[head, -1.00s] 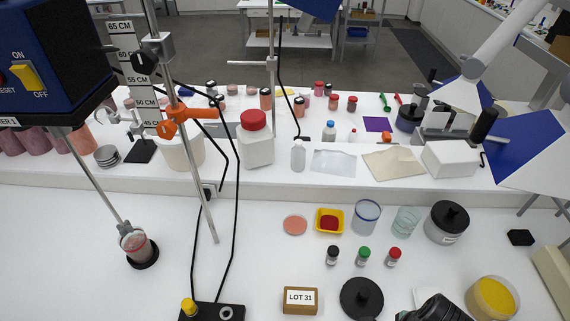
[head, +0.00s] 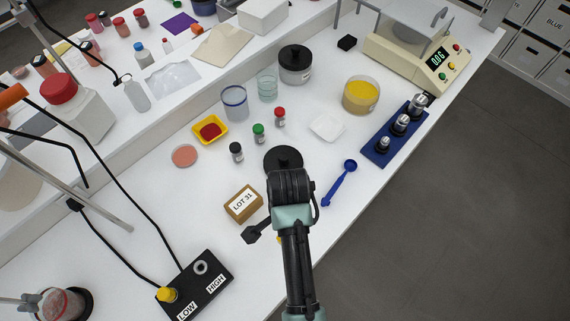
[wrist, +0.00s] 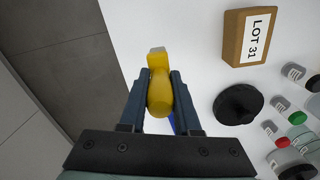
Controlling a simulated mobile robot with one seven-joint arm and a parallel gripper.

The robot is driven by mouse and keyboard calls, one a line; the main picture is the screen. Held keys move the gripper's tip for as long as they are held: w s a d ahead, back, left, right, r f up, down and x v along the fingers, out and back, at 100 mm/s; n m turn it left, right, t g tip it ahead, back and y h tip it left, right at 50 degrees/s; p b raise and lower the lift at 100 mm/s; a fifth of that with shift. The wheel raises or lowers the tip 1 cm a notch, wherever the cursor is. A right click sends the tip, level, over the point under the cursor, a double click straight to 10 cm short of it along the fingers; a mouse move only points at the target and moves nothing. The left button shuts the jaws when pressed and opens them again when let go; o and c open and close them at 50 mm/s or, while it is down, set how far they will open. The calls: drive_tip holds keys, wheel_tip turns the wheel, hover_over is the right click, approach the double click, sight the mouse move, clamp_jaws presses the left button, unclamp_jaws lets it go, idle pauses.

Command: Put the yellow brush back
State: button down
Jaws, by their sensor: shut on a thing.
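The yellow brush (wrist: 159,92) is between the two fingers of my gripper (wrist: 160,100) in the wrist view. The gripper is shut on its rounded yellow handle, and a paler squared end points away from the camera. In the head view my arm mostly hides the brush; only a small yellow bit (head: 279,239) shows beside my gripper (head: 268,236). The gripper is near the front table edge, just in front of the LOT 31 block (head: 243,204). I cannot tell how high the brush is above the table.
A black lid (head: 283,158) lies behind my gripper. A blue spoon (head: 341,183) lies to the right, near the blue weight rack (head: 395,133). A black LOW/HIGH box (head: 196,283) with a yellow knob is at the front left. Small capped vials (head: 258,133) stand farther back.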

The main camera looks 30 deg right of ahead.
drive_tip(key=shift+f+p, duration=0.3)
drive_tip(key=shift+f, duration=2.1)
drive_tip(key=shift+a, duration=0.1)
drive_tip(key=c, duration=0.6)
unclamp_jaws()
drive_tip(key=shift+f, duration=0.15)
